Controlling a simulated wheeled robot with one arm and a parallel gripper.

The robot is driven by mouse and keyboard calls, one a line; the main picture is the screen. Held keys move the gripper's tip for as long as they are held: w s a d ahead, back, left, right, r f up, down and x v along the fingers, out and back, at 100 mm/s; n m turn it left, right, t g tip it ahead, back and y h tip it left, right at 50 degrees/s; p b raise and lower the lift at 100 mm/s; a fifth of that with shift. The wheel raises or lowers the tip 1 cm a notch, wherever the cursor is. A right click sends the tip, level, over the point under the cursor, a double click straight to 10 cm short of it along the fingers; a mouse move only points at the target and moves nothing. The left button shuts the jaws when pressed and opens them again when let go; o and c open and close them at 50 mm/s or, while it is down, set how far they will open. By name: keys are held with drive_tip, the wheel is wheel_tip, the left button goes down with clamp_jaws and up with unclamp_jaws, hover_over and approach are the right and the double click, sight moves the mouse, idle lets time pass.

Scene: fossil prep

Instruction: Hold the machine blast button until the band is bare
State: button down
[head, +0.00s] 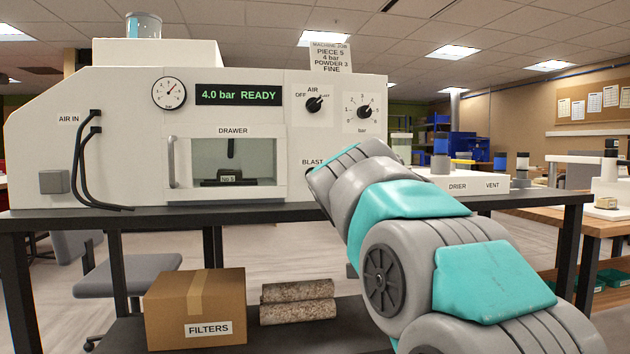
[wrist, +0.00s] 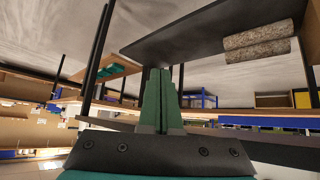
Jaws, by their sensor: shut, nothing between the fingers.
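The white blast machine (head: 60,150) stands on a dark bench, and its display (head: 238,95) reads "4.0 bar READY".
A FILTERS box (head: 195,300) and two speckled cylinders (head: 298,300) lie on the lower shelf. A pressure dial (head: 364,111) is beside the AIR knob. Black hoses (head: 88,165) hang at the left. A drier unit (head: 460,183) stands to the right.

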drive_tip(key=w+a+r+m+t+h, duration=0.1)
drive_tip(key=w+a+r+m+t, duration=0.2)
drive_tip(key=a+r+m, duration=0.2)
drive_tip(key=w+a+r+m+t+h+b, duration=0.1)
drive_tip(key=w+a+r+m+t, duration=0.2)
drive_tip(key=a+r+m, duration=0.3)
drive_tip(key=shift+a+r+m+h+b, duration=0.35)
drive_tip(key=shift+a+r, duration=0.5)
drive_tip(key=shift+r, duration=1.55)
drive_tip(key=shift+w+r, duration=0.1)
